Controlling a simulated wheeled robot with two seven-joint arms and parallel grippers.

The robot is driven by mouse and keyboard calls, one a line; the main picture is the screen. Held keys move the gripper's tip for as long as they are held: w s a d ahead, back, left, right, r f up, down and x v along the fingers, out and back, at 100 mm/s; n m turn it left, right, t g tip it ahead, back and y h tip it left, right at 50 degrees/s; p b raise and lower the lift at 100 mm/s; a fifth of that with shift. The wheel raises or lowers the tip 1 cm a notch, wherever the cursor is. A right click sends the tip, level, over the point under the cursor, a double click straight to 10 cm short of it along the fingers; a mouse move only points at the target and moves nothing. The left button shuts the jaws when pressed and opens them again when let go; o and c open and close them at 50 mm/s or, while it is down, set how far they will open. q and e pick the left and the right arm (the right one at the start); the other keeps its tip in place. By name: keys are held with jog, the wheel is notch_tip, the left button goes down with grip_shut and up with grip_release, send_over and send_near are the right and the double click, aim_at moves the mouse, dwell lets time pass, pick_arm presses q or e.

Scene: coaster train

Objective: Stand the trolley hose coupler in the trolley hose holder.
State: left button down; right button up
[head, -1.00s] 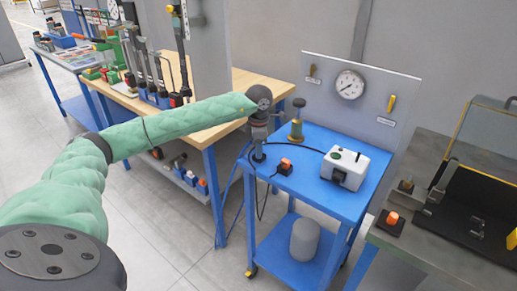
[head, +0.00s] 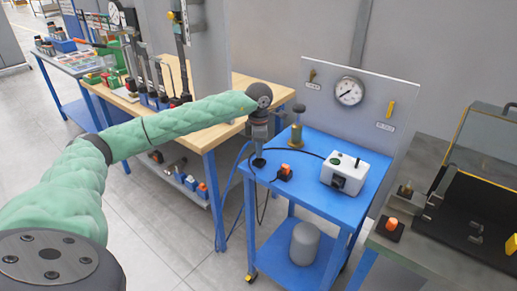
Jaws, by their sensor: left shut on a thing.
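A black hose (head: 302,150) runs from the white box (head: 343,173) toward the gripper. A small black block with an orange top (head: 285,171) stands just right of the gripper, apart from it; I cannot tell whether it is the trolley hose holder. My right gripper is not in view.
A brass post with a dark knob (head: 297,132) stands behind the gripper. A panel with a gauge (head: 349,91) rises at the trolley's back. A wooden bench (head: 213,129) is on the left, a grey bench (head: 412,247) on the right. The trolley's front is clear.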

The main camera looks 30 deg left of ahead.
pick_arm(q)
jog(key=shift+b, duration=0.7)
dwell(2.0)
jog(key=shift+f+b, duration=1.05)
jog(key=shift+f, duration=0.35)
dwell(0.7)
jog(key=shift+r, duration=0.2)
jog(key=shift+r+p, duration=0.55)
jog(key=shift+r, duration=0.7)
jog(key=shift+b, duration=0.4)
dwell(1.3)
